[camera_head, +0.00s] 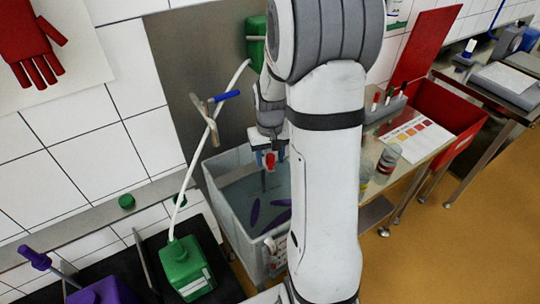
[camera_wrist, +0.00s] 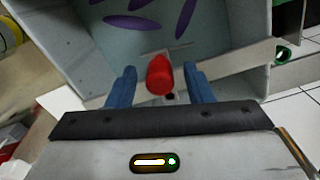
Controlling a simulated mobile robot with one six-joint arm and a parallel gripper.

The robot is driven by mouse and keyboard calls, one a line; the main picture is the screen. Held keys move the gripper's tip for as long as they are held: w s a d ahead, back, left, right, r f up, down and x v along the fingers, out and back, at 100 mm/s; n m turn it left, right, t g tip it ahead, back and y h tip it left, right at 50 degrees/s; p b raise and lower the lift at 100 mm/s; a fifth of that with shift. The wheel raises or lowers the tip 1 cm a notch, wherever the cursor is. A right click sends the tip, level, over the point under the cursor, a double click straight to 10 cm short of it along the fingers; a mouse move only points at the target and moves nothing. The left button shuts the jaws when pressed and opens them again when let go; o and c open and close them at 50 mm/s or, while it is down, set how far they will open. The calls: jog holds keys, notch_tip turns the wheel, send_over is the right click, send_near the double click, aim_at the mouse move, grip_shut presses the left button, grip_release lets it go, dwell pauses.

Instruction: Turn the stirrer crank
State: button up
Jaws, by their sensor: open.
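The stirrer crank shows as a red knob (camera_head: 270,160) above a grey open-topped vat (camera_head: 222,205). In the wrist view the red knob (camera_wrist: 160,76) stands in the middle, over a pale bar that crosses the vat (camera_wrist: 243,25). My gripper (camera_head: 268,155) is at the knob with its blue fingers apart. In the wrist view my gripper (camera_wrist: 160,90) has one finger on each side of the knob, with a visible gap on both sides. Purple paddles (camera_head: 282,216) lie in the pale liquid; they also show in the wrist view (camera_wrist: 132,22). My arm hides the vat's right side.
A green canister (camera_head: 187,268) with a white hose stands left of the vat. A T-handled tool with a blue grip (camera_head: 226,96) is near the wall panel. A bench with jars (camera_head: 388,158) and a red bin (camera_head: 445,115) is at right. Open floor lies at right.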

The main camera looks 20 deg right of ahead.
jog(key=shift+c, duration=0.4)
grip_shut()
